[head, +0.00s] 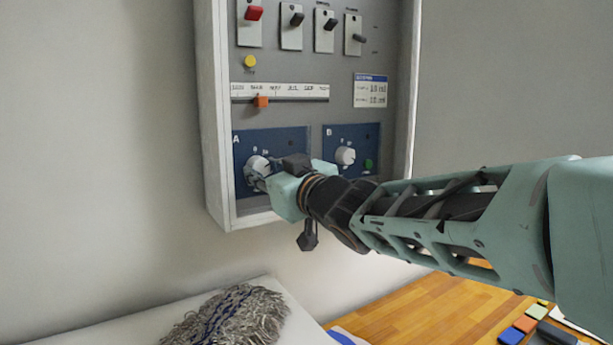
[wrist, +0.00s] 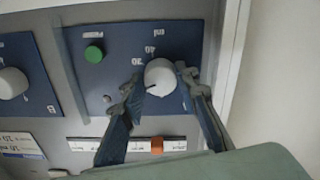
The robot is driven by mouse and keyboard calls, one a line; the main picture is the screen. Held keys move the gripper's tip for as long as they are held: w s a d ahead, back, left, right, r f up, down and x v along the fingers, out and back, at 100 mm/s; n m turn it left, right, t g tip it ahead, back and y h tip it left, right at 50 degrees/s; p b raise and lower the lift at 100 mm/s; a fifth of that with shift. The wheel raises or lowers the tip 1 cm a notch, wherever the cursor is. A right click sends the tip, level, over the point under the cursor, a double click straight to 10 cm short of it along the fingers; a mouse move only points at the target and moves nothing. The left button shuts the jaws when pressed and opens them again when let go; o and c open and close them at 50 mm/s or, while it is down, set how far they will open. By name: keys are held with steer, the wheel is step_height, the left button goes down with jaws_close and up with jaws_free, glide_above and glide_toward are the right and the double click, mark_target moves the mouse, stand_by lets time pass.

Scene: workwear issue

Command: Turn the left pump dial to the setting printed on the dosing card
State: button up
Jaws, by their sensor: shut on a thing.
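The left pump dial (head: 258,166) is a white knob on the blue panel marked A (head: 243,150). It also shows in the upside-down wrist view (wrist: 160,77), with small printed numerals beside it and a dark mark near its lower left edge. My gripper (head: 262,178) is shut on this dial. In the wrist view its two fingers (wrist: 158,88) stand on either side of the knob. The dosing card (head: 370,90) is white with a blue header, right of the slider; its figures are too small to read surely. It shows partly in the wrist view (wrist: 20,146).
The right dial (head: 345,155) sits on panel B. A slider with an orange knob (head: 261,101), a yellow button (head: 250,62) and several toggle switches (head: 297,20) are above. A black part (head: 308,238) hangs below the cabinet. A grey mop head (head: 230,318) lies below.

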steer(key=n+b, duration=0.2)
steer(key=n, duration=0.3)
stand_by(0.5)
steer(key=o, duration=1.1)
steer(key=shift+o, duration=0.2)
steer(key=v, duration=1.2)
steer(key=shift+d, duration=0.1)
